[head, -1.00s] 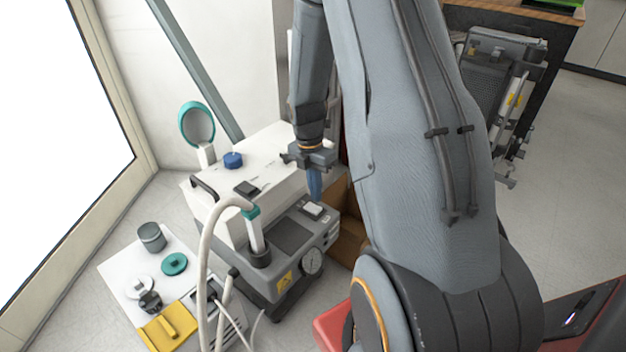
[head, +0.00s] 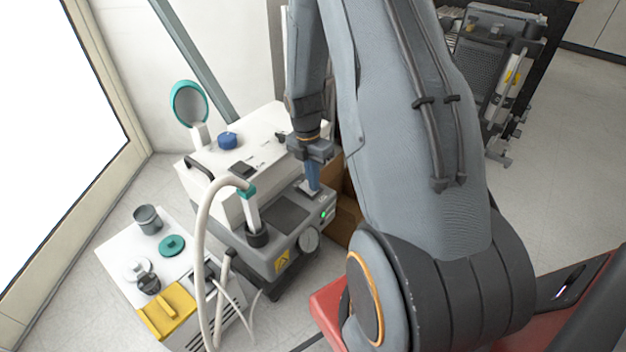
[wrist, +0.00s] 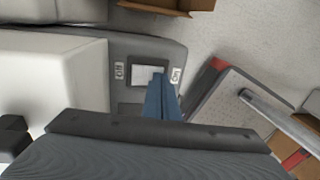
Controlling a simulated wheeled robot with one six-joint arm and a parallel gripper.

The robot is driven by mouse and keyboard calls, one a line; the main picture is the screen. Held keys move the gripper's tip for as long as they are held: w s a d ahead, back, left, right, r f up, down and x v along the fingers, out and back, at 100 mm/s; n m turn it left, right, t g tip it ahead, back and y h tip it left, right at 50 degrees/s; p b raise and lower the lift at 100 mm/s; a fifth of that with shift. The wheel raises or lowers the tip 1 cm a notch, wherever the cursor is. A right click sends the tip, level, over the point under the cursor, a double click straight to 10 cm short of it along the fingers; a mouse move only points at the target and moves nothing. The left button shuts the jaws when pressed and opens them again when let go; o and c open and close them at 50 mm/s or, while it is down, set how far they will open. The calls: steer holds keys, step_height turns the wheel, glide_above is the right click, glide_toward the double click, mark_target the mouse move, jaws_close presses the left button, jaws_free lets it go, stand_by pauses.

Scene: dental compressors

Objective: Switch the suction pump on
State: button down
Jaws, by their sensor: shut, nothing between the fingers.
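The suction pump (head: 262,263) is a grey unit on the floor with a hose, a dial gauge (head: 309,241) and a yellow label on its front. A small green light (head: 323,214) glows near its right front edge. My gripper (head: 312,189) points down at the pump's top right, shut and empty. In the wrist view, the pale rocker switch (wrist: 143,77) sits in the pump's grey top with a marking on either side. The blue fingertips (wrist: 161,82) are over the switch's right part and appear to touch it. They hide some of it.
A white cabinet (head: 215,160) with a blue knob stands directly behind the pump. A white unit (head: 122,262) with a yellow part and small pots stands at the front left. A brown box (head: 345,215) is close on the right. Open floor lies further right.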

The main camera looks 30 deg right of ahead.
steer(key=shift+w, duration=0.1)
steer(key=shift+w+a+r+p, duration=0.25)
steer(key=shift+w+p, duration=0.2)
steer(key=shift+w, duration=0.2)
steer(key=shift+s+r+p, duration=0.1)
steer(key=shift+r+p, duration=0.8)
steer(key=shift+p, duration=0.05)
step_height(320, 180, up, 12)
steer(key=s+p, duration=0.1)
steer(key=p, duration=0.3)
steer(key=shift+s+d, duration=0.25)
